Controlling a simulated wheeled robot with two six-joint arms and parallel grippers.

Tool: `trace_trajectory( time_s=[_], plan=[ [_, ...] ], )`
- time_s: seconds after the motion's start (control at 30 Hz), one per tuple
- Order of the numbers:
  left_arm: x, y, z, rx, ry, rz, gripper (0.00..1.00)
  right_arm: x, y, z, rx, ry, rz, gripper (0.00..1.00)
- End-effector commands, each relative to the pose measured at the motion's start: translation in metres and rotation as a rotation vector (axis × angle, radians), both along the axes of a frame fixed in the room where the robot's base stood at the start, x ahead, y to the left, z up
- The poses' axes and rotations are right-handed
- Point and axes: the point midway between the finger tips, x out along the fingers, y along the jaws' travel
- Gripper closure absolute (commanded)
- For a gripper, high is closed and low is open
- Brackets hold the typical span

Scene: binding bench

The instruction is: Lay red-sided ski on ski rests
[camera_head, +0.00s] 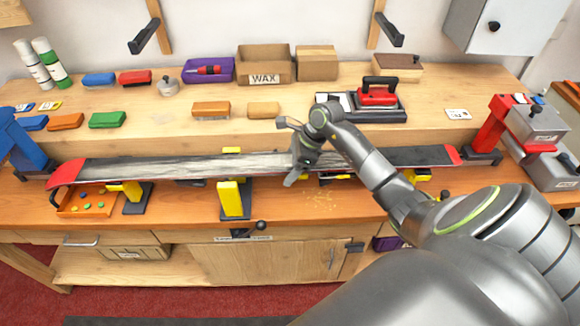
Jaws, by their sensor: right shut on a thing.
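The red-sided ski (220,166) lies lengthwise across the bench, dark and grey on top with red tips at both ends. My right gripper (298,166) comes from the right and is shut on the ski near its middle. The yellow ski rests stand under the ski: one at the left (132,194), one near the middle (233,199), and one at the right (416,176), mostly hidden. I cannot tell whether the ski touches them. My left gripper is not in view.
A blue stand (18,140) is by the ski's left end and a red stand (492,125) by its right end. An orange tray (72,208) sits below the left tip. The raised back shelf holds blocks, a WAX box (265,66) and a red iron (378,92).

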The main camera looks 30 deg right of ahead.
Motion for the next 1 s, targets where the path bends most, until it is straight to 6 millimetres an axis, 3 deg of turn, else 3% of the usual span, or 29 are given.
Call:
trace_trajectory(
  time_s=[1.0],
  plan=[
    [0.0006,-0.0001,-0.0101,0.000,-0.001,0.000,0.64,0.0004,-0.0006,-0.0047,-0.004,-0.002,0.000,0.72]
  ],
)
